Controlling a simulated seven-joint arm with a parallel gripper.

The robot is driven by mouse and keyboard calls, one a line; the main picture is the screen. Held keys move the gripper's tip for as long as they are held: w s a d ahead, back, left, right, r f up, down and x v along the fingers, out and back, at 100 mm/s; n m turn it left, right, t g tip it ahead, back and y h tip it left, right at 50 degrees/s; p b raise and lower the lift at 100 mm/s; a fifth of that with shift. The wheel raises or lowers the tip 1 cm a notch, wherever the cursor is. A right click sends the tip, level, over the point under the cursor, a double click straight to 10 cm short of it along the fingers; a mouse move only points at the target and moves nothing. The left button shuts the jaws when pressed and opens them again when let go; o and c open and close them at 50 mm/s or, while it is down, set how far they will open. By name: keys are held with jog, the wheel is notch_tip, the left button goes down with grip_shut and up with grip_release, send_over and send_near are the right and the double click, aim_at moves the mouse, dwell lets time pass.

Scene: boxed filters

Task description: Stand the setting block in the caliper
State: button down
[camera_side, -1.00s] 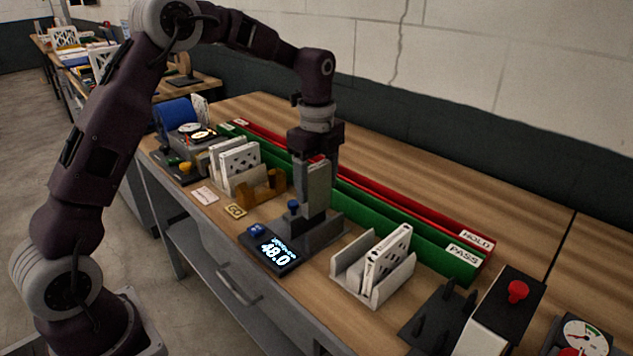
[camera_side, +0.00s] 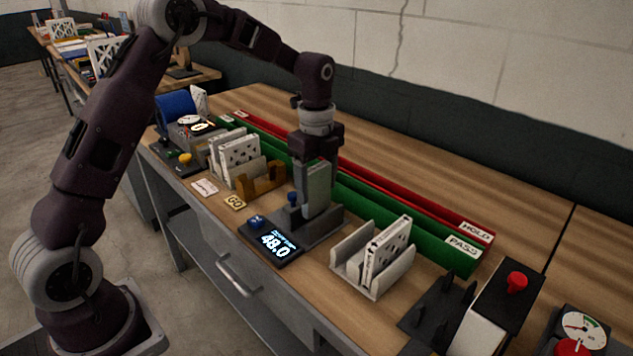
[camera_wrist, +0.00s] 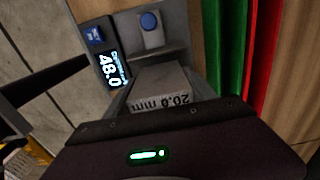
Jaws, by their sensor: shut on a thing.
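The setting block, a grey upright block (camera_side: 318,188) marked "20.0 mm", is in my gripper (camera_side: 316,162); my gripper is shut on its upper end. The wrist view shows the block (camera_wrist: 162,78) just in front of my gripper. The caliper is a dark grey fixture (camera_side: 322,232) with a blue knob (camera_side: 293,198) and a display (camera_side: 272,243) reading 48.0. The block is upright over the caliper's bed, beside the blue-knobbed jaw. I cannot tell whether its lower end touches the bed.
A white rack (camera_side: 372,285) with boxed filters stands right of the caliper; another filter rack (camera_side: 236,160) and a brown cradle (camera_side: 262,180) stand left. Green PASS (camera_side: 440,243) and red HOLD (camera_side: 440,212) troughs run behind. A black pronged stand (camera_side: 440,305) is at right.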

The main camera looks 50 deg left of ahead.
aim_at(317, 201)
jog(key=shift+f, duration=0.2)
jog(key=shift+f, duration=1.05)
jog(key=shift+f, duration=0.35)
jog(key=shift+f, duration=0.65)
jog(key=shift+c, duration=1.2)
grip_release()
